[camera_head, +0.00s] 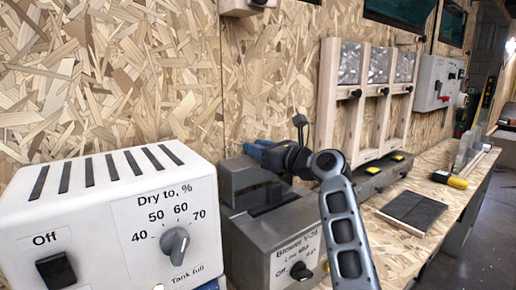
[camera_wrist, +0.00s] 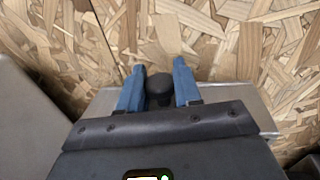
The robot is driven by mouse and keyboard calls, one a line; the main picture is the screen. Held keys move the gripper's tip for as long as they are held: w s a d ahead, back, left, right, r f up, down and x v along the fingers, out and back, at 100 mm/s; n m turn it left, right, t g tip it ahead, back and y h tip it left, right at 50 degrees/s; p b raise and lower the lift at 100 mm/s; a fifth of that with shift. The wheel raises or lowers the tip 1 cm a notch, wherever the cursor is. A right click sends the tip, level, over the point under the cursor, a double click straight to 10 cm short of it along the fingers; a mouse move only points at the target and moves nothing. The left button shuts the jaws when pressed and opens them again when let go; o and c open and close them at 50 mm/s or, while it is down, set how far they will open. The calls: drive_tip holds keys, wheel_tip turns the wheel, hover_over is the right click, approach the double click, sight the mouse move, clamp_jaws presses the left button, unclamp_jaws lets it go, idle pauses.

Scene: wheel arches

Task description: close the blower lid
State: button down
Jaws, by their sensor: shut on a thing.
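The blower (camera_head: 275,240) is a grey metal box with a printed label and a black dial on its front, right of the white dryer box. Its grey lid (camera_head: 240,178) shows tilted up at the back, with a dark gap between it and the box top. My gripper (camera_head: 256,148) is at the lid's upper part, largely hidden behind my arm. In the wrist view, the blue fingers of my gripper (camera_wrist: 158,80) are shut on a black round knob (camera_wrist: 158,90), one finger on each side. A strip of grey metal (camera_wrist: 228,97) shows beyond the gripper body.
A white dryer box (camera_head: 110,215) with a dial stands close on the left. A chipboard wall (camera_head: 130,70) is right behind the blower. A wooden rack (camera_head: 330,90), a dark plate (camera_head: 417,210) and a yellow item (camera_head: 450,179) are to the right on the bench.

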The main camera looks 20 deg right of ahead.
drive_tip(key=s+t+y+b, duration=0.1)
drive_tip(key=s+b, duration=0.1)
drive_tip(key=b, duration=0.2)
drive_tip(key=s+d+t+y+b, duration=0.1)
drive_tip(key=s+t+b, duration=0.1)
drive_tip(key=b, duration=0.2)
drive_tip(key=s+d+n+t+y+b, duration=0.1)
drive_tip(key=s+t+b, duration=0.1)
drive_tip(key=b, duration=0.1)
drive_tip(key=shift+b, duration=0.4)
drive_tip(key=shift+s+r, duration=0.15)
